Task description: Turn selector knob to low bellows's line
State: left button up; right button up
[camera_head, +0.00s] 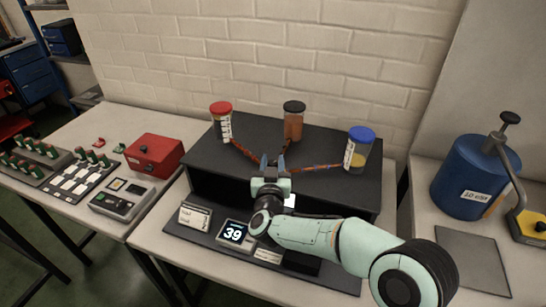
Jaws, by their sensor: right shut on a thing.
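Three capped clear cylinders stand on the black stepped stand (225,165). They are a red-capped one (222,122) at left, a black-capped one (293,122) at the back middle, and a blue-capped one (356,150) at right. The black-capped one looks full of orange-brown. The blue-capped one has yellow only near its bottom. The red-capped one's fill is unclear. Orange-red lines (315,167) run from the cylinders toward the middle. My right gripper (273,162) is shut where they meet, apparently on the selector knob, which its fingers hide. The knob's pointing direction cannot be seen. My left gripper is out of view.
A display reading 39 (233,233) and a printed card (195,216) sit on the stand's front ledge. A red box (155,155) and switch panels are on the left table. A blue canister (470,178) with a pump handle stands at right. My right arm covers the front right.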

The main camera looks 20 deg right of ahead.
jog(key=shift+a+r+m+g+h+p, duration=0.15)
jog(key=shift+m+g+h+p, duration=0.15)
jog(key=shift+m+h, duration=0.25)
jog(key=shift+m+g+h+p, duration=1.25)
jog(key=shift+m+h, duration=0.3)
jog(key=shift+h, duration=0.6)
jog(key=o, duration=0.9)
jog(key=b+v, duration=0.1)
jog(key=v, duration=1.2)
jog(key=shift+s, duration=0.1)
jog(key=shift+f, duration=0.2)
